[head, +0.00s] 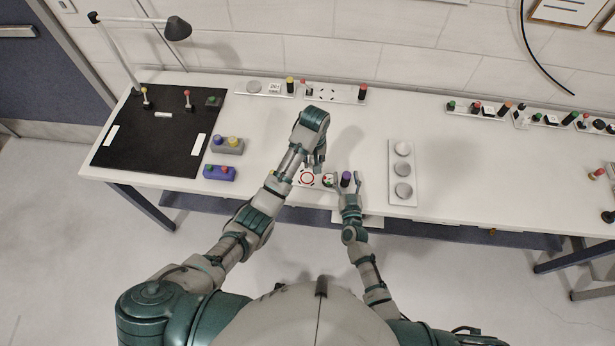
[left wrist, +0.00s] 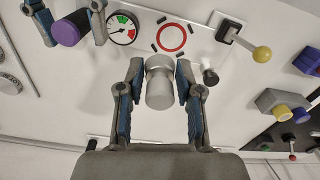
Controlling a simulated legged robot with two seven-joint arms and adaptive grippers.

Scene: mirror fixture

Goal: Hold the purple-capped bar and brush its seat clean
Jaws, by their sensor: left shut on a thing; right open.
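The purple-capped bar (head: 346,179) stands at the front edge of the table, right of a gauge (head: 328,180). In the left wrist view its purple cap (left wrist: 69,29) tops a dark body at upper left. My right gripper (head: 349,186) is open, its fingers on either side of the bar. My left gripper (head: 318,163) is shut on a silver-grey cylinder (left wrist: 160,88); I cannot tell whether this is the brush. The cylinder is left of the bar in the head view, near a red ring (left wrist: 172,38) with short black marks around it. The bar's seat is not clearly visible.
A white panel with round grey discs (head: 403,171) lies right of the bar. A grey box (head: 228,145) and a blue box (head: 219,172) with coloured knobs sit left, beside a black mat (head: 150,135). A yellow-ball lever (left wrist: 262,54) is near the left gripper.

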